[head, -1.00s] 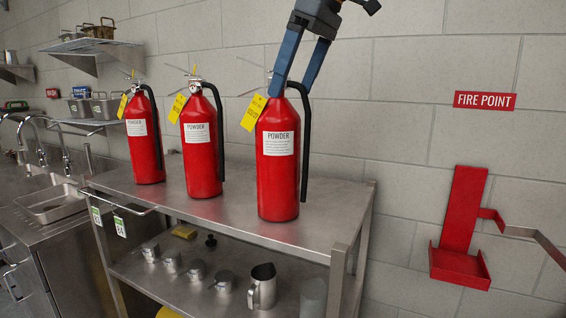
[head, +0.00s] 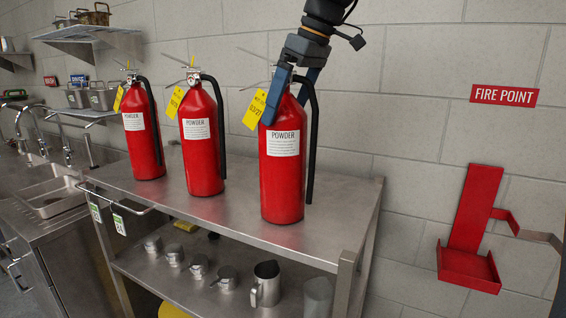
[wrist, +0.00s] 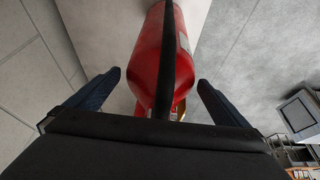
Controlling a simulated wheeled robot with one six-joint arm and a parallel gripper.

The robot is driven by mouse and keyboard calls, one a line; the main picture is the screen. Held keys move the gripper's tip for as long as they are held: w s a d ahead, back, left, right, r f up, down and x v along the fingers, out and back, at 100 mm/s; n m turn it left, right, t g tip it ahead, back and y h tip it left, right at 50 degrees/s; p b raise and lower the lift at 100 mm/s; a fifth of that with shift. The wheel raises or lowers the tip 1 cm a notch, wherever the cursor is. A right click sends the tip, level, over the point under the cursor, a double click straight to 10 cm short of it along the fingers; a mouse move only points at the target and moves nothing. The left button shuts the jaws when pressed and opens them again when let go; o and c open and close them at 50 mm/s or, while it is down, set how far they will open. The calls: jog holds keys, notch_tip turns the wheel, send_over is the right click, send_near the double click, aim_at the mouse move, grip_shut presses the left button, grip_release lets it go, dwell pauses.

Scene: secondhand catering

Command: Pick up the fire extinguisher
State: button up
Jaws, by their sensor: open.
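Three red fire extinguishers stand upright in a row on the steel table's top in the head view: a left one (head: 143,140), a middle one (head: 201,145) and a right one (head: 283,175). Each has a white POWDER label, a black hose and a yellow tag. My gripper (head: 285,98) is at the top of the right extinguisher, pointing down, with its blue fingers on either side of the neck. In the wrist view the red body (wrist: 165,60) and black hose lie between the open fingers (wrist: 160,88). The fingers hide the right extinguisher's valve.
A red wall bracket (head: 474,215) hangs at the right below a FIRE POINT sign (head: 504,95). The steel table (head: 335,215) has metal jugs and cups on its lower shelf. A sink (head: 50,190) is at the left.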

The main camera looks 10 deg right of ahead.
jog(key=shift+w+a+f, duration=0.1)
jog(key=shift+a+f, duration=0.05)
jog(key=shift+f, duration=0.2)
jog(key=shift+c, duration=0.3)
jog(key=c, duration=1.8)
jog(key=shift+r, duration=0.2)
jog(key=shift+c, duration=0.3)
jog(key=shift+w+r, duration=0.1)
jog(key=shift+r, duration=0.05)
